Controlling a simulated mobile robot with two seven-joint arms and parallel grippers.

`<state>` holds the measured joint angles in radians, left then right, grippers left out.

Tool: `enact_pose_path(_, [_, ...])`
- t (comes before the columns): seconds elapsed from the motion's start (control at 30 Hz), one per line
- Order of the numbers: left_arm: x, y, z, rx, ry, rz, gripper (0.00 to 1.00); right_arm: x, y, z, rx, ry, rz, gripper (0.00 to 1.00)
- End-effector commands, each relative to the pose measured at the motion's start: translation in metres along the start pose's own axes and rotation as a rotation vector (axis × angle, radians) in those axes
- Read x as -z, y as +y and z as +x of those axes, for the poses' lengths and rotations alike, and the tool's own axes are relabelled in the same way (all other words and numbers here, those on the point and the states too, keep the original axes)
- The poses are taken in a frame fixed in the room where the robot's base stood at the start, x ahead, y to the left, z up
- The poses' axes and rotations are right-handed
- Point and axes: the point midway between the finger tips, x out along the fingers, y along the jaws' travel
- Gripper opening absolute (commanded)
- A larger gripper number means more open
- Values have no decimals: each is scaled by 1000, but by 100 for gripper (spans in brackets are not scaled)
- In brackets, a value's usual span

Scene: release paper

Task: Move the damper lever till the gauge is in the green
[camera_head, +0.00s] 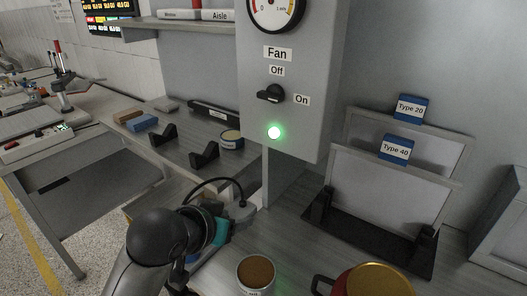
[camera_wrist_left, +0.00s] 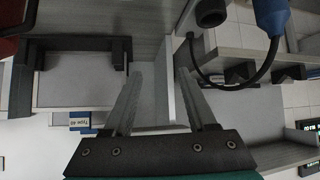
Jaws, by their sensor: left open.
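The gauge (camera_head: 275,12) is at the top of the head view on the grey fan panel (camera_head: 318,75); its upper part is cut off, a red zone shows at its left, and I cannot read its needle for sure. I cannot make out the damper lever in either view. My left gripper (camera_head: 238,211) is below the panel, partly hidden behind my wrist. In the left wrist view its two fingers (camera_wrist_left: 160,78) are apart with nothing held between them. My right gripper is not in view.
The black fan knob (camera_head: 270,95) sits above a lit green lamp (camera_head: 274,132). Framed filters (camera_head: 390,190) stand in a black rack at the right. A brown-filled cup (camera_head: 256,272) and a yellow-topped pot (camera_head: 375,281) stand at the front. A black cable (camera_wrist_left: 235,88) loops near my left gripper.

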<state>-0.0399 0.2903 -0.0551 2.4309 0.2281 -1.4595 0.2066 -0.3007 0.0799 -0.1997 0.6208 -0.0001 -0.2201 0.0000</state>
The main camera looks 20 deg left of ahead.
Motion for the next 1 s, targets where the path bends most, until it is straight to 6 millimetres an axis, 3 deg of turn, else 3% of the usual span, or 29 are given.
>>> enact_pose_path(0.03, [34, -3, -7, -5, 75, -2, 57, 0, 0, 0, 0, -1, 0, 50])
enact_pose_path(0.2, [128, -7, -44, -40, 298, -23, 57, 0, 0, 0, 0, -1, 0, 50])
enact_pose_path(0.37, [206, -8, -96, -83, 499, -35, 57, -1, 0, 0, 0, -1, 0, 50])
enact_pose_path(0.5, [263, -6, -154, -129, 671, -37, 57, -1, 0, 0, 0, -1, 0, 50])
enact_pose_path(0.63, [304, -2, -214, -173, 822, -30, 57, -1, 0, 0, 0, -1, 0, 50])
enact_pose_path(0.8, [334, 4, -283, -226, 974, -18, 57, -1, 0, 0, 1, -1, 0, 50])
enact_pose_path(0.9, [341, 7, -308, -247, 1027, -12, 57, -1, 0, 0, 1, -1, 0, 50])
enact_pose_path(1.0, [344, 8, -321, -259, 1053, -8, 57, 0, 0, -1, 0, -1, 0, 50])
